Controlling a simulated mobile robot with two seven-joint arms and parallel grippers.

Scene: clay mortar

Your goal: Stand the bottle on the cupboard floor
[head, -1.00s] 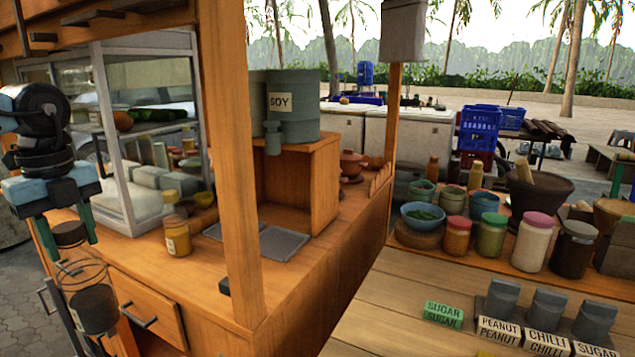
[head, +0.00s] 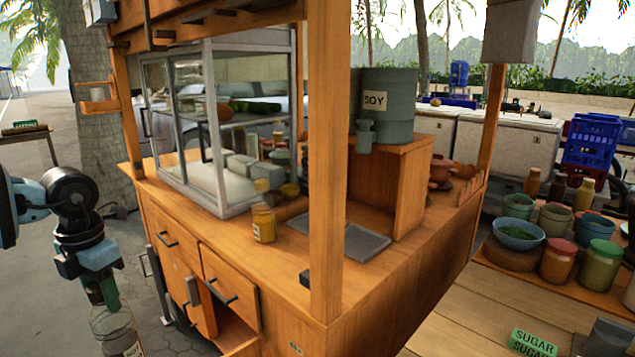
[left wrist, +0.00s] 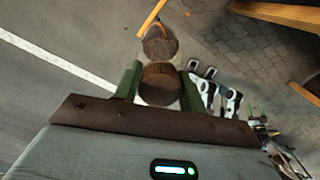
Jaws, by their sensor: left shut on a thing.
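The bottle (head: 114,332) is clear with dark contents and a pale label. It hangs upright below my left gripper (head: 108,296) at the lower left of the head view, its bottom cut off by the frame. The gripper's green fingers are shut on its upper end. In the left wrist view the bottle (left wrist: 160,84) shows brown between the fingers of the left gripper (left wrist: 158,86). The wooden cupboard (head: 285,338) is the cart base, right of the bottle and apart from it. Below its drawers is a dark opening, mostly cut off. My right gripper is not in view.
Two drawers with dark handles (head: 221,292) face the left arm. A glass case (head: 215,170), a yellow jar (head: 263,223) and a wooden post (head: 325,180) stand above on the counter. Open pavement (head: 150,300) lies between bottle and cart.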

